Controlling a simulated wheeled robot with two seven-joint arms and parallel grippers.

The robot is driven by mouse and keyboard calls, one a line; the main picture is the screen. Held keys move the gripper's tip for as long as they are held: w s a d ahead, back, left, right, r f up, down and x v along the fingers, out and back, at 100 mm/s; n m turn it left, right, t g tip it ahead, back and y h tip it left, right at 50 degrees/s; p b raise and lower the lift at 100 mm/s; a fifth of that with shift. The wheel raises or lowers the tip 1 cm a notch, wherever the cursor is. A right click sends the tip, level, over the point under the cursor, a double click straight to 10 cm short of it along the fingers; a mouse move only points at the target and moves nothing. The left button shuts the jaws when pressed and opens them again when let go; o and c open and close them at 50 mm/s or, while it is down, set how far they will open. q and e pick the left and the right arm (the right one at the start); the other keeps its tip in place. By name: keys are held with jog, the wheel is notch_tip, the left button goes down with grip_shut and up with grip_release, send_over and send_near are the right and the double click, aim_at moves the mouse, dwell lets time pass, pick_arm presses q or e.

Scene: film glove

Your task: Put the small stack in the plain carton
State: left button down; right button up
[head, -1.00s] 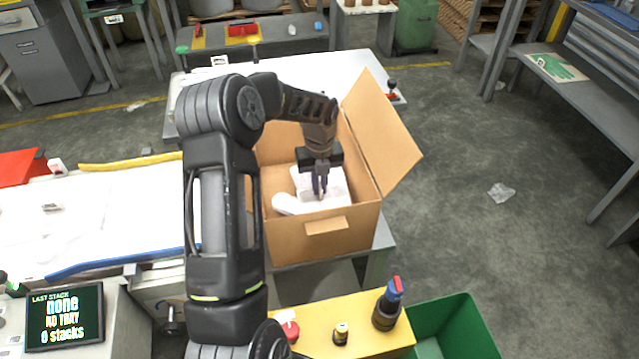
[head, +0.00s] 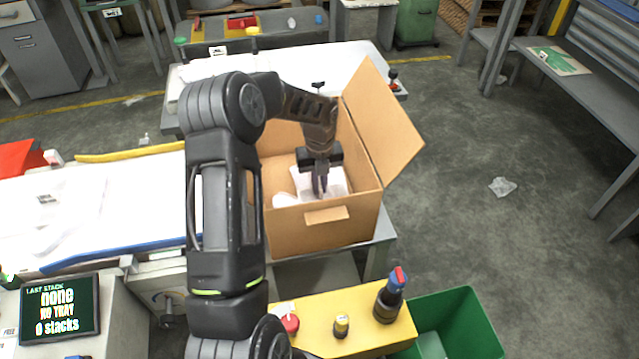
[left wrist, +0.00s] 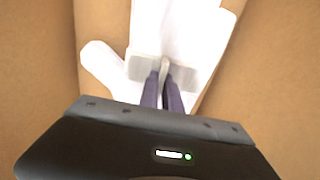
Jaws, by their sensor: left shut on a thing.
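The plain carton (head: 300,237) is an open brown cardboard box on a table in the middle of the head view, its right flap folded outward. My left gripper (head: 319,190) reaches down inside it. White, soft-looking pieces (head: 286,200) lie in the carton around the fingers. In the left wrist view the fingers (left wrist: 165,75) are closed on a small white stack (left wrist: 150,68) with a pale grey band across it. More white material (left wrist: 180,30) shows behind it. I cannot tell whether the held stack touches the carton floor. My right gripper is not in view.
A yellow panel (head: 350,301) with a red button and a dark blue-and-red-topped switch stands in front of the carton. A green bin (head: 462,325) is at its right. A white work surface (head: 100,215) with a blue edge strip lies left. A screen (head: 60,310) reads "0 stacks".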

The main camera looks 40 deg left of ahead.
pick_arm(q)
jog(key=c, duration=1.5)
grip_release()
jog(key=shift+r, duration=3.9)
jog(key=shift+r, duration=0.1)
